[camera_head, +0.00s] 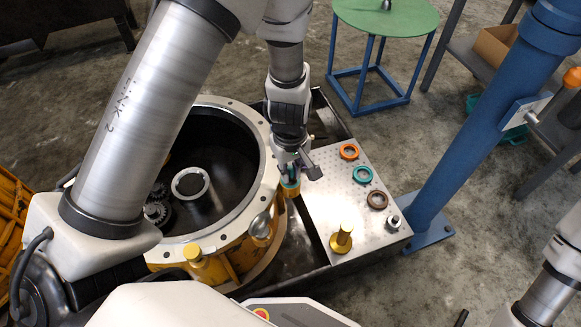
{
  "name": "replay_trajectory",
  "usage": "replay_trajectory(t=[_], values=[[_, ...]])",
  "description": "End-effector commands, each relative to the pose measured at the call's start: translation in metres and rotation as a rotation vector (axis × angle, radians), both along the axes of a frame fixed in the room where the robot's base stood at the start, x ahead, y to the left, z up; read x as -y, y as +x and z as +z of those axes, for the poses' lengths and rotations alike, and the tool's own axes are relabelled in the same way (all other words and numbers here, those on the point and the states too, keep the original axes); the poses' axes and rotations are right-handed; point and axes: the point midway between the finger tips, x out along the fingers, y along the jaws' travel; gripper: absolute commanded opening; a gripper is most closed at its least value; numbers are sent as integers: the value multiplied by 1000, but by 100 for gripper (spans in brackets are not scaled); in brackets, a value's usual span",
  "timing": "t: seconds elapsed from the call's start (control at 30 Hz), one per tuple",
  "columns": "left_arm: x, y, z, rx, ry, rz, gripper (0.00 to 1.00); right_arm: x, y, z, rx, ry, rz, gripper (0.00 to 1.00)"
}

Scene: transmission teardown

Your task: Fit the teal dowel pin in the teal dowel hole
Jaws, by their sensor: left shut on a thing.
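My left gripper (292,174) points down over the right rim of the round yellow transmission housing (211,241). It is shut on a small teal piece, which I take for the teal dowel pin (290,184); the fingers hide most of it. The pin is at or just above a yellow boss on the housing's edge. I cannot tell whether it touches or enters a hole. The teal dowel hole is not visible from here. My right gripper is out of view; only part of my right arm shows at the lower right.
A perforated metal plate (325,205) right of the housing carries an orange ring (349,152), a teal ring (363,175), a brown ring (377,200), a brass flanged part (342,238) and a small silver part (393,222). A blue post (475,140) stands to the right.

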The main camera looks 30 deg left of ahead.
Motion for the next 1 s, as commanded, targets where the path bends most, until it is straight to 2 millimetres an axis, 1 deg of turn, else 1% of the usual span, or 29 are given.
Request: replay_trajectory(t=[0.23, 0.7, 0.73, 0.77, 0.8, 1.0], values=[[0, 0, -12, -1, -1, 2, 0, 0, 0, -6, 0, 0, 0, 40], [0, 0, -13, -1, 0, 1, 0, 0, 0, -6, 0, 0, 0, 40], [0, -1, -13, -1, 0, 1, 21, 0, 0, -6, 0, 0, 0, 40], [0, -1, -13, -1, 0, 1, 31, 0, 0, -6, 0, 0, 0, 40], [0, -1, -13, -1, 0, 1, 46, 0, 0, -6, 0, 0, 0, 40], [0, -1, -13, -1, 0, 1, 47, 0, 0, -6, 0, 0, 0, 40]])
